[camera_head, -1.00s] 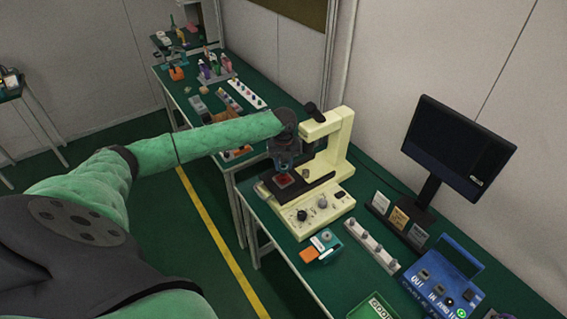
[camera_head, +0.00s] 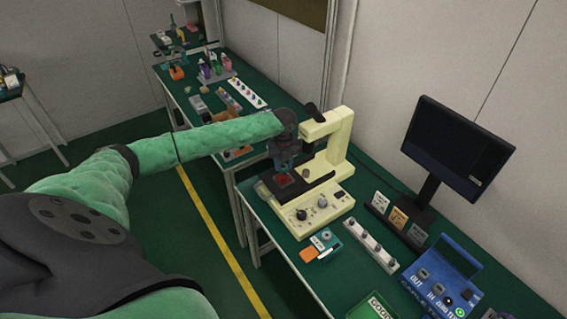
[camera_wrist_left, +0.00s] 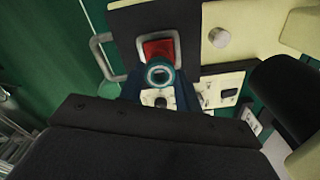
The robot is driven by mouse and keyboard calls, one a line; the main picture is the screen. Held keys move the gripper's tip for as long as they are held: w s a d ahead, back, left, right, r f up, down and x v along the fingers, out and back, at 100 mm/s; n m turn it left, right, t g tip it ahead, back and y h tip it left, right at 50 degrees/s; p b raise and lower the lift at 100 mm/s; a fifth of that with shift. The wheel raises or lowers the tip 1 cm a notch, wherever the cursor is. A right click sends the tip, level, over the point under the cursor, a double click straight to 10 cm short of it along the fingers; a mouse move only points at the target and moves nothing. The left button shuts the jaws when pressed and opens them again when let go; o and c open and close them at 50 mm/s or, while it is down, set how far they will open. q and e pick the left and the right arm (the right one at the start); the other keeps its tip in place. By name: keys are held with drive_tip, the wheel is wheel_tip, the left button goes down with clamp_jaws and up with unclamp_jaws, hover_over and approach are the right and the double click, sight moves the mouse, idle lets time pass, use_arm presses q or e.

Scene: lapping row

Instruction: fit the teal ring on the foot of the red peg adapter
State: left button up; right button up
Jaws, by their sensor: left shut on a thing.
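The red peg adapter (camera_wrist_left: 159,48) shows as a red block just beyond the ring, on the dark stage of the cream microscope. In the head view my left gripper (camera_head: 284,163) hangs above that stage, with the red adapter (camera_head: 284,180) just below it. The ring overlaps the adapter's near edge in the wrist view; I cannot tell whether they touch. My right gripper is out of view.
The cream microscope (camera_head: 338,152) stands close around my left gripper, its column to the right. In front are a small teal tray (camera_head: 325,240), a white rack of grey pegs (camera_head: 370,245) and a blue control box (camera_head: 447,280). A monitor (camera_head: 455,148) stands at the right.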

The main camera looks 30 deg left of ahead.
use_arm(q)
drive_tip(key=shift+p, duration=0.3)
idle(0.5)
drive_tip(key=shift+f+b, duration=0.45)
drive_tip(key=shift+f, duration=1.2)
idle(0.4)
drive_tip(key=o, duration=1)
drive_tip(key=shift+o, duration=0.2)
